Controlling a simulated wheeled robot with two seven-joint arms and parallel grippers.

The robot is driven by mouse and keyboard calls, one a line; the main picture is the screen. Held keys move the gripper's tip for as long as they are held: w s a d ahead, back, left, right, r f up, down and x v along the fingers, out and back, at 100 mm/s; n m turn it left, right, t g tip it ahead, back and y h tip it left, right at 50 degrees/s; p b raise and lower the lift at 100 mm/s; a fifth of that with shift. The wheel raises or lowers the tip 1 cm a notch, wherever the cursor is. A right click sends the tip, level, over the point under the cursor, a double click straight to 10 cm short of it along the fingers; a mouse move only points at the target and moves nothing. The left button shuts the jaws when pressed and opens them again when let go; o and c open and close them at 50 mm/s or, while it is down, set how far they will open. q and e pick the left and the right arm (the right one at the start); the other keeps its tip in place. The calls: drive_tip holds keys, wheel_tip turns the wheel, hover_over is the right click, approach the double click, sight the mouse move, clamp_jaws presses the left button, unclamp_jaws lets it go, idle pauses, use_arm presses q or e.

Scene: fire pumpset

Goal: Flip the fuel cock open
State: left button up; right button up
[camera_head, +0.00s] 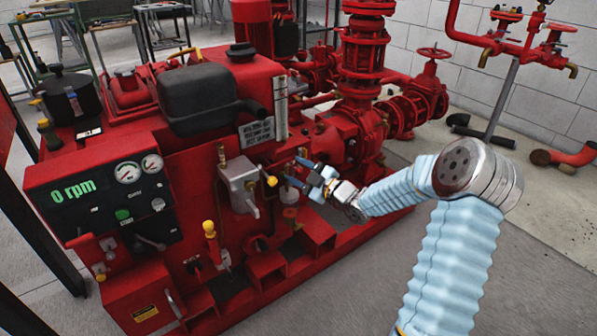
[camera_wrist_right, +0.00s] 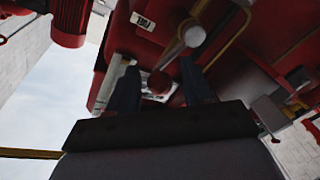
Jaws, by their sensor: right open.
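My right gripper (camera_head: 290,171) is open in front of the red pump set (camera_head: 190,165), at the right of a grey box (camera_head: 238,182). In the right wrist view its two dark fingers (camera_wrist_right: 162,85) point at the machine and are apart, with nothing gripped. A white label reading FUEL (camera_wrist_right: 142,22) is beyond the fingertips. Right of it is a pale round-ended metal part (camera_wrist_right: 192,36) on a stem, beside a yellow pipe; it may be the fuel cock. A reddish round part (camera_wrist_right: 158,82) shows between the fingers. In the head view the cock cannot be made out. My left gripper is not in view.
A yellow-tipped lever (camera_head: 209,229) and a control panel (camera_head: 110,195) reading 0 rpm are on the machine's left. A black tank (camera_head: 200,97) sits on top. Red pipes and valves (camera_head: 415,100) stand behind my right arm. The floor at right front is clear.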

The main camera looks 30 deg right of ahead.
drive_tip(key=shift+c, duration=0.5)
clamp_jaws()
drive_tip(key=shift+f+b, duration=0.15)
drive_tip(key=shift+b, duration=0.2)
drive_tip(key=n+b, duration=0.1)
drive_tip(key=b, duration=0.1)
drive_tip(key=a+n+b, duration=0.1)
drive_tip(key=shift+f+b, duration=0.1)
drive_tip(key=shift+b, duration=0.25)
drive_tip(key=shift+s+r+n, duration=0.1)
drive_tip(key=shift+r+n, duration=0.1)
drive_tip(key=shift+n, duration=0.1)
